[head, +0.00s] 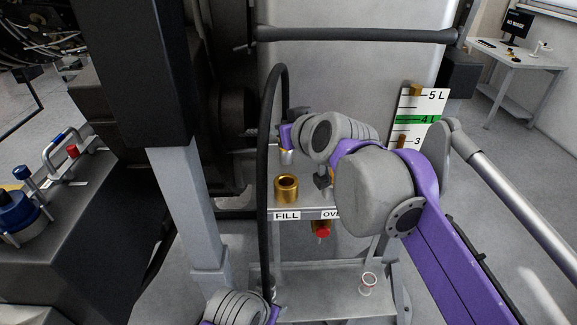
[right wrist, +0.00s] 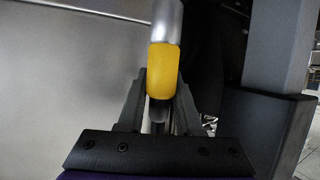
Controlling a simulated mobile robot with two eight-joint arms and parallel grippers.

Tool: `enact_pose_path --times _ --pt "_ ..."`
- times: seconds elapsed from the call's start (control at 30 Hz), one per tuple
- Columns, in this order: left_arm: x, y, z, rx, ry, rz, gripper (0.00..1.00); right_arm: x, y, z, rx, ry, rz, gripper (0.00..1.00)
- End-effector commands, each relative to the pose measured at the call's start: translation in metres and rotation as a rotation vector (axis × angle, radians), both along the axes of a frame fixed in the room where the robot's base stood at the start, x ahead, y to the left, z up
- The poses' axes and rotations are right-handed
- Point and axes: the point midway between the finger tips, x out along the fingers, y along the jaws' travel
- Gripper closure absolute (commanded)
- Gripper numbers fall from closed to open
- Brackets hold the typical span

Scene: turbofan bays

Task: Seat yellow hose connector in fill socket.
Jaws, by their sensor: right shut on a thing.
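My right gripper (head: 287,146) is shut on the yellow hose connector (head: 286,153). In the right wrist view the connector's yellow band (right wrist: 163,72) sits between the two dark fingers (right wrist: 160,100), with a silver end beyond it. In the head view its silver tip points down, apart from the brass fill socket (head: 287,188) and a little above it. The socket stands upright on a shelf behind the FILL label, and its mouth looks empty. A black hose (head: 267,170) arches up and over near the connector.
Beside FILL is a label starting OV (head: 330,214), partly hidden, with a red-ended fitting (head: 321,229) below. A level scale (head: 421,115) stands at right behind my arm. A dark horizontal bar (head: 355,35) crosses the grey tank above. A small cup-like part (head: 368,283) is on the lower shelf.

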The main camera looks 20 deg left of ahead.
Motion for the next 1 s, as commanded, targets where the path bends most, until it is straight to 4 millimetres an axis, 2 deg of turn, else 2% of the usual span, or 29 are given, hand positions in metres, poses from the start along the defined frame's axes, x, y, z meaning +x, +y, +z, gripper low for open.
enact_pose_path --times 0.03,0.1,0.27,0.5,0.97,1.0 --pt "-0.002 0.0 -0.004 0.0 0.004 0.0 0.5 0.0 0.0 -0.014 0.0 0.002 -0.001 1.0" --pt "-0.003 0.0 -0.005 0.0 0.005 0.0 0.5 0.0 -0.001 -0.026 0.001 0.002 -0.002 1.0" --pt "-0.003 0.0 -0.006 0.0 0.006 0.0 0.5 0.0 -0.001 -0.042 0.002 0.002 -0.002 1.0" --pt "-0.004 0.0 -0.009 0.0 0.008 0.0 0.5 0.0 -0.001 -0.073 0.001 0.001 -0.003 1.0" --pt "-0.005 0.0 -0.01 0.0 0.009 0.0 0.5 0.0 -0.001 -0.082 0.001 0.001 -0.003 1.0" --pt "-0.005 0.0 -0.01 0.0 0.009 0.0 0.5 0.0 -0.001 -0.082 0.001 0.001 -0.003 0.59"
